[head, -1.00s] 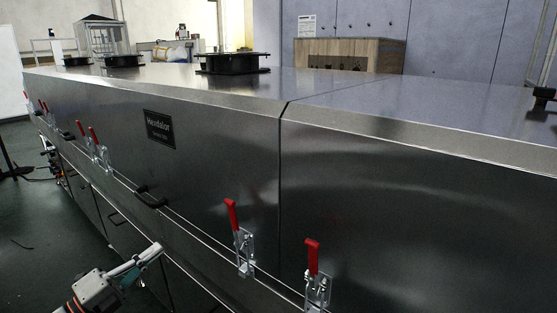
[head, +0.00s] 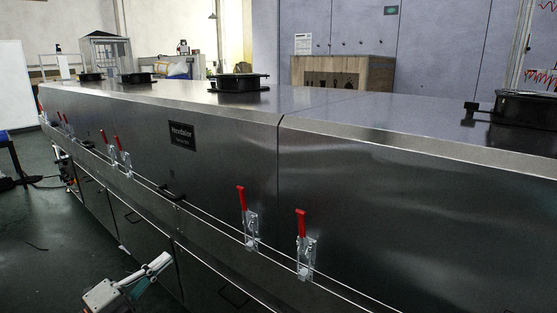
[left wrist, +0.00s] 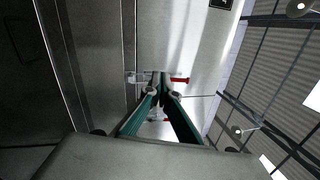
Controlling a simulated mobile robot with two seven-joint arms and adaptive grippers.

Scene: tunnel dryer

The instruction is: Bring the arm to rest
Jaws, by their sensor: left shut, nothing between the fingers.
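My left gripper (head: 163,260) is at the lower left of the head view, in front of the long metal tunnel dryer (head: 215,145), low beside its lower front. Its two fingers are shut, with nothing held between them. In the left wrist view the green-sided fingers (left wrist: 163,92) come together at their tips. Beyond them the dryer's metal wall (left wrist: 185,40) and a red-handled clamp (left wrist: 179,80) show. I cannot tell from the pictures how far the fingertips are from the dryer. My right gripper is in neither view.
Red-handled toggle clamps (head: 301,240) and a black handle (head: 171,192) stick out from the dryer's front. Black round fittings (head: 238,83) stand on its top. A wooden box (head: 343,73) stands behind. Dark green floor (head: 40,255) at the left is mostly open.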

